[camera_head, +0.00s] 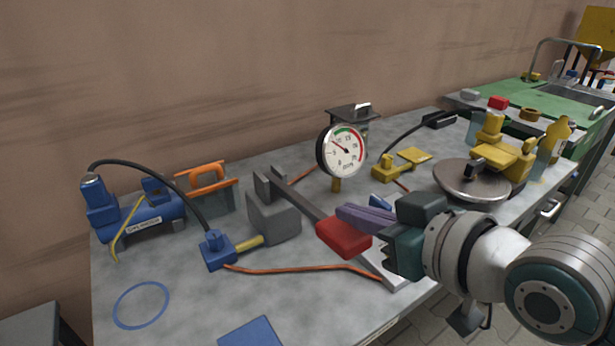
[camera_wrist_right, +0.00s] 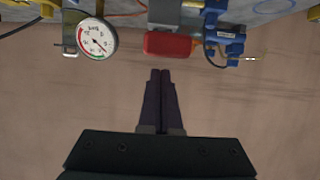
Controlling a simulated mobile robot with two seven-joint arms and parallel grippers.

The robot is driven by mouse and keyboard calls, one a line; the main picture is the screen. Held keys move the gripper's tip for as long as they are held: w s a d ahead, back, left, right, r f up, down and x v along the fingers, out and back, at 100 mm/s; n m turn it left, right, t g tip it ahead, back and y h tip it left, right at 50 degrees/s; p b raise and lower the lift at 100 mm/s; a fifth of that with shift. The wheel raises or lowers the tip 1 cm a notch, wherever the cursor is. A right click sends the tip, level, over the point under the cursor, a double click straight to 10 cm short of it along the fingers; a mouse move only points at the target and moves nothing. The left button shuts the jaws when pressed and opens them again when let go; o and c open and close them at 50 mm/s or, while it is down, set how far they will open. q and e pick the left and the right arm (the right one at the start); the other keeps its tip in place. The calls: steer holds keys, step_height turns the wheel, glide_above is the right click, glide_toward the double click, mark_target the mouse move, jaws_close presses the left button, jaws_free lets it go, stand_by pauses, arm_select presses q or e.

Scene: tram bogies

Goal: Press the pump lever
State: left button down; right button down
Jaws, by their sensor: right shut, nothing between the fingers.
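The pump is a grey block (camera_head: 274,216) on the grey bench, with a grey lever bar (camera_head: 297,196) running toward the right and ending in a red grip (camera_head: 343,237). My right gripper (camera_head: 346,212) comes in from the right. Its purple fingers are shut and empty, right beside the red grip. In the right wrist view the shut fingertips (camera_wrist_right: 160,72) point at the red grip (camera_wrist_right: 170,43), with a small gap between them in the picture. I cannot tell whether they touch it. My left gripper is not in view.
A dial gauge (camera_head: 342,150) stands behind the lever. A blue cylinder unit (camera_head: 143,218) with a black hose, a blue fitting (camera_head: 217,250) and an orange-handled box (camera_head: 208,188) are at the left. Yellow fittings (camera_head: 394,168) and a round metal plate (camera_head: 471,180) are at the right.

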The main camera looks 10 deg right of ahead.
steer(key=shift+f, duration=0.5)
